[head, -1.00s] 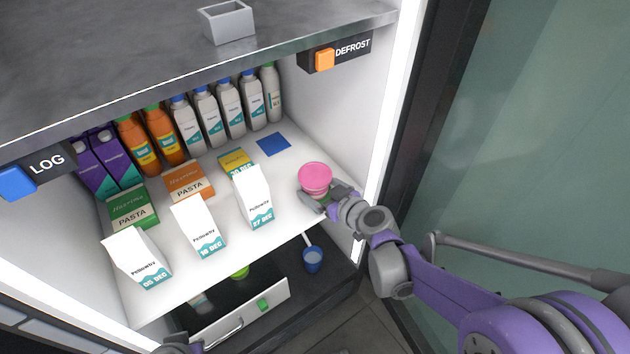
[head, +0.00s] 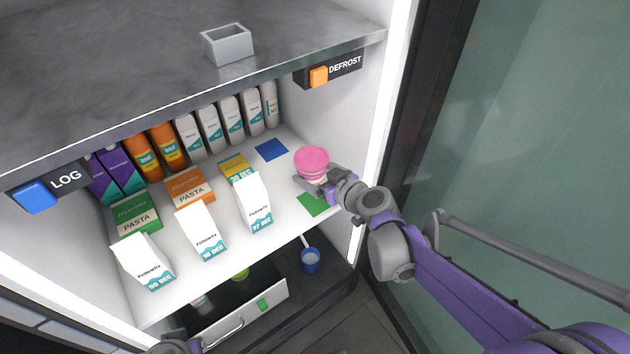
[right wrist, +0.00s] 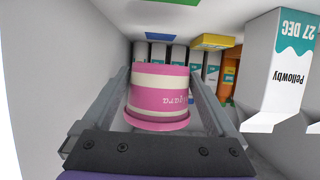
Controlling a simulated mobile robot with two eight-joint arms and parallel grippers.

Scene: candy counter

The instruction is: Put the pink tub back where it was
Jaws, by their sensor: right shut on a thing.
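The pink tub (head: 312,160), with white bands, is held in my right gripper (head: 316,184) at the right side of the lit shelf. In the right wrist view the tub (right wrist: 161,98) sits between both fingers, its lettering upside down. A blue square (head: 271,149) lies on the shelf behind and left of the tub. A green square (head: 312,204) lies on the shelf in front of it. I cannot tell exactly how high the tub is above the shelf. Part of my left gripper (head: 180,346) shows at the bottom edge; its fingers are not clear.
White cartons (head: 253,200) stand at the shelf's front, left of the tub. Pasta boxes (head: 189,186) and a yellow box (head: 235,166) lie behind them, with bottles (head: 230,119) at the back. The right wall is close to my gripper. An open drawer (head: 238,310) is below.

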